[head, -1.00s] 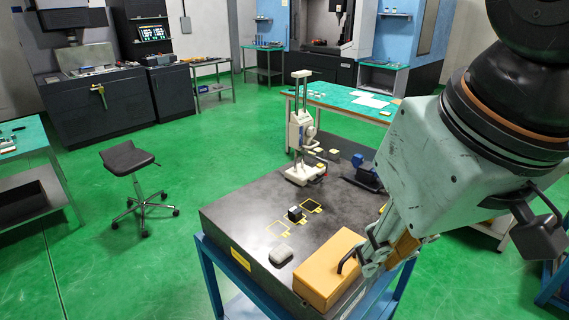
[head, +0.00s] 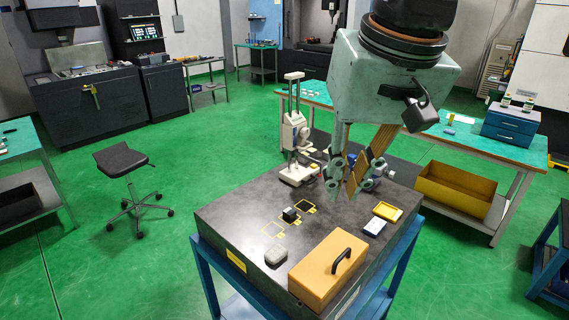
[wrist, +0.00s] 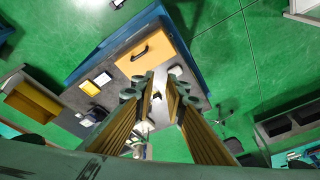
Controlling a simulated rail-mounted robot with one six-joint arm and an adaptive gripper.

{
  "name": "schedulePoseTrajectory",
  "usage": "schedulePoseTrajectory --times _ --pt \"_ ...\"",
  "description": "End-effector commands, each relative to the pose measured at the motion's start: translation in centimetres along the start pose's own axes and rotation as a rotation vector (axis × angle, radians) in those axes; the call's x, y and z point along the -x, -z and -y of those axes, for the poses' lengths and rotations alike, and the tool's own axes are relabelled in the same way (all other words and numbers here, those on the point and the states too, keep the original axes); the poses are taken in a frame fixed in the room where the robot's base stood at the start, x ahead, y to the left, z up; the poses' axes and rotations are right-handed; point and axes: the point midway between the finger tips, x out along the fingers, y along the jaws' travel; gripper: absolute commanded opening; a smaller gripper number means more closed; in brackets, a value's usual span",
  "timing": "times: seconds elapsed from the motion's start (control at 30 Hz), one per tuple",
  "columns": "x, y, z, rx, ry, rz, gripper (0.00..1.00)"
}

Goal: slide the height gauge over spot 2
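The height gauge (head: 292,132) is a pale upright instrument with a column and a flat base. It stands upright on the far left part of the dark surface plate (head: 232,212). Yellow square outlines (head: 273,229) mark spots in front of it; I cannot read which is spot 2.
An orange case (head: 314,277) with a black handle lies at the plate's front. A grey rounded object (head: 276,257) is beside it. A yellow tray (head: 388,211) and a white-topped item (head: 375,226) lie on the right. A blue device (head: 368,178) is behind my gripper.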

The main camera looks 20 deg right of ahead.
Motion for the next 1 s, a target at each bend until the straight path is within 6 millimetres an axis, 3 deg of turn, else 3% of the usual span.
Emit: schedulePoseTrajectory --times 0.47,1.0 --pt "-1.5 8.7 0.2 -0.122 0.002 0.031 0.12" --pt "-5.0 18.1 -0.3 -0.259 0.003 0.062 0.12"
